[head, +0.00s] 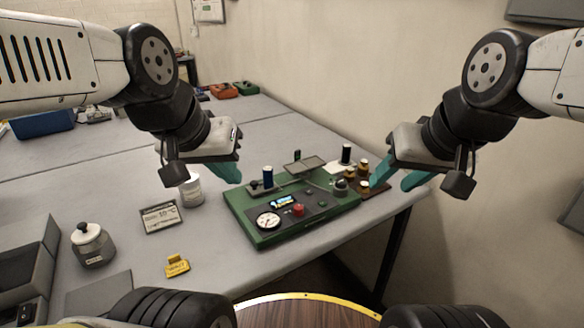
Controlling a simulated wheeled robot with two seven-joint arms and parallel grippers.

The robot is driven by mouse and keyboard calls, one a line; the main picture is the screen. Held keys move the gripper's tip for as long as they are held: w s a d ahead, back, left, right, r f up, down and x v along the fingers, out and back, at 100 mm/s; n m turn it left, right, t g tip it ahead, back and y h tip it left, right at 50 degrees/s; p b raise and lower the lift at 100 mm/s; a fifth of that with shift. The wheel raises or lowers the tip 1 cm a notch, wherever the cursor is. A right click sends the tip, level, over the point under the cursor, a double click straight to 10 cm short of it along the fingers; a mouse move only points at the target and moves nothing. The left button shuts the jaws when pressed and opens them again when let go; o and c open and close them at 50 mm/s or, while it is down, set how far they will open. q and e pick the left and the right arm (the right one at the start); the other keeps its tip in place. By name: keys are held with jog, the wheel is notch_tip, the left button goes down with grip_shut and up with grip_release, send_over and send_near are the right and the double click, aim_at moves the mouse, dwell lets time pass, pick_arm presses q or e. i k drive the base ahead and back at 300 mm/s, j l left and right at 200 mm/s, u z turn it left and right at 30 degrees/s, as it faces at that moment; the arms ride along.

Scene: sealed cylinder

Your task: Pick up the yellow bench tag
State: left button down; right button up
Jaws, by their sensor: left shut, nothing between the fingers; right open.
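The yellow bench tag (177,266) lies on the grey table near its front edge, left of the green panel. It has a small raised grip and dark lettering too small to read. My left gripper (232,172) is shut and empty, above the table behind and right of the tag, near the white jar. My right gripper (396,183) is open and empty, over the brown block with brass pieces at the table's right end, far from the tag.
A green panel (262,238) with a gauge, display and red knob stands mid-table. A white-lidded grey jar (92,246), a label sign (161,217) and a white jar (191,190) stand around the tag. Grey boxes (28,270) are at left. A wall closes the right side.

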aim_at(176, 266)
jog(key=u, duration=1.45)
jog(key=k+l+u, duration=0.25)
jog(key=u, duration=0.2)
jog(key=k+l+u, duration=0.15)
jog(key=k+u, duration=0.15)
jog(key=u, duration=0.15)
